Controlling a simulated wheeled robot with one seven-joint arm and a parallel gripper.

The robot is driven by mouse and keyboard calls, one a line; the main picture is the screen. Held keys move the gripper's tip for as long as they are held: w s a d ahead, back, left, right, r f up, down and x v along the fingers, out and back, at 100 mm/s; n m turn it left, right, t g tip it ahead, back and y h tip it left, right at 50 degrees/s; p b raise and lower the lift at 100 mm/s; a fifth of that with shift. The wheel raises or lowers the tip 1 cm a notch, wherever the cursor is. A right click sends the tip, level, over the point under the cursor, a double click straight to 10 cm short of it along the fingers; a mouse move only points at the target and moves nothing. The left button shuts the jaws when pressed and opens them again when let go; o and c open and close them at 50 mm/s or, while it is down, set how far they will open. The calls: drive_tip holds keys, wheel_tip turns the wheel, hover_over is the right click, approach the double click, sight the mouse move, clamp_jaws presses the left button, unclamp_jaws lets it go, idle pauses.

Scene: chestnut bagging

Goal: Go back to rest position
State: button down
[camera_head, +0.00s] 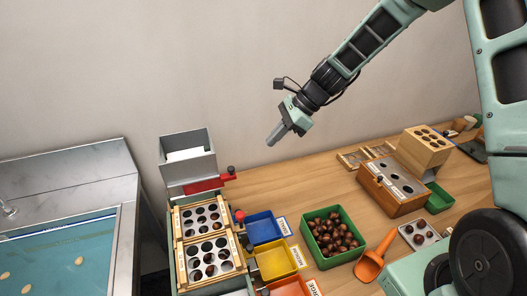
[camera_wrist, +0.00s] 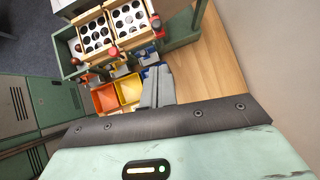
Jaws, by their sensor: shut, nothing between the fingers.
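My gripper (camera_head: 277,135) is in the air above the back of the wooden table, in front of the bare wall. Its fingers are together and hold nothing. It is well above the table and apart from every object. In the wrist view the shut fingers (camera_wrist: 158,85) point at the sorting trays and bins below.
A green bin of chestnuts (camera_head: 349,257) stands on the table (camera_head: 305,185), with an orange scoop (camera_head: 373,258) at its right. Blue (camera_head: 263,229), yellow (camera_head: 277,262) and orange bins stand beside the sorting trays (camera_head: 207,219). A wooden box with holes (camera_head: 393,187) is further right.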

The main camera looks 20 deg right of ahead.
drive_tip(key=s+a+r+n+g+h+b, duration=0.1)
drive_tip(key=s+a+r+n+h, duration=0.1)
drive_tip(key=s+a+n, duration=0.5)
drive_tip(key=s+a+r+n+g+h+b, duration=0.1)
drive_tip(key=s+a+r+n, duration=0.1)
drive_tip(key=s+n, duration=0.5)
drive_tip(key=s+d+r+n+h+b, duration=0.1)
drive_tip(key=s+n+h, duration=0.3)
drive_tip(key=s+n, duration=0.9)
drive_tip(key=s, duration=0.4)
drive_tip(key=shift+s+n+t, duration=0.2)
drive_tip(key=shift+n+t, duration=0.1)
drive_tip(key=shift+t, duration=0.1)
